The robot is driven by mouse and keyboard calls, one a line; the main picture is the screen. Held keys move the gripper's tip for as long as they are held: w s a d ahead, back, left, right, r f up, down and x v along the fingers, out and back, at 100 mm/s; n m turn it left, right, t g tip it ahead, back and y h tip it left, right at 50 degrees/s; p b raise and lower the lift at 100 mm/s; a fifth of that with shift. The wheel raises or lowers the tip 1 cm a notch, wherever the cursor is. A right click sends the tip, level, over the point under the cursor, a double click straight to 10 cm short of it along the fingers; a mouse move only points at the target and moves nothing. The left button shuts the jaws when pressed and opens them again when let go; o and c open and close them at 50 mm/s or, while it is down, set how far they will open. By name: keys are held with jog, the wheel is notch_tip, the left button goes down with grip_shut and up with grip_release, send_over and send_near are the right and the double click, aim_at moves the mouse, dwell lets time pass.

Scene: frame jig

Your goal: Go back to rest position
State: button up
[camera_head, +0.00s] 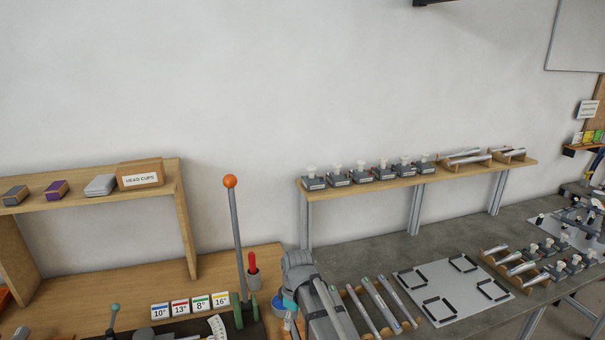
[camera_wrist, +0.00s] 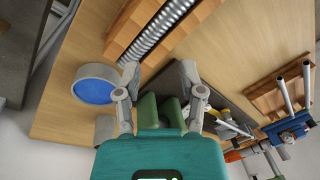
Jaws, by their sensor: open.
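My gripper (camera_wrist: 159,76) shows at the middle of the wrist view, with its two grey fingers spread apart. Dark green blocks (camera_wrist: 148,110) show between and beyond the fingers; I cannot tell how far below they are, and no grip on them shows. Left of the fingers is a round grey cup with a blue inside (camera_wrist: 95,90) on the wooden bench top (camera_wrist: 75,120). In the head view my grey arm reaches in at the bottom middle, over the bench; the fingers cannot be made out there.
A ball-topped lever (camera_head: 236,235) stands upright close left of my arm. Tubes (camera_head: 378,300) lie in a wooden rack just right. A white plate with black corner brackets (camera_head: 455,285) lies further right. Shelves (camera_head: 405,184) line the wall; above them the space is clear.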

jog(key=s+d+f+m+b, duration=0.1)
jog(key=s+d+m, duration=0.1)
jog(key=d+m, duration=0.2)
jog(key=s+d+f+m+b, duration=0.1)
jog(key=s+d+m, duration=0.2)
jog(key=d, duration=0.6)
jog(key=s+d+f+m+t+h, duration=0.1)
jog(key=s+d+m, duration=0.2)
jog(key=d+m, duration=0.2)
jog(key=shift+s+d+f+m+b, duration=0.2)
jog(key=shift+d+m+b, duration=0.15)
jog(key=shift+d, duration=0.7)
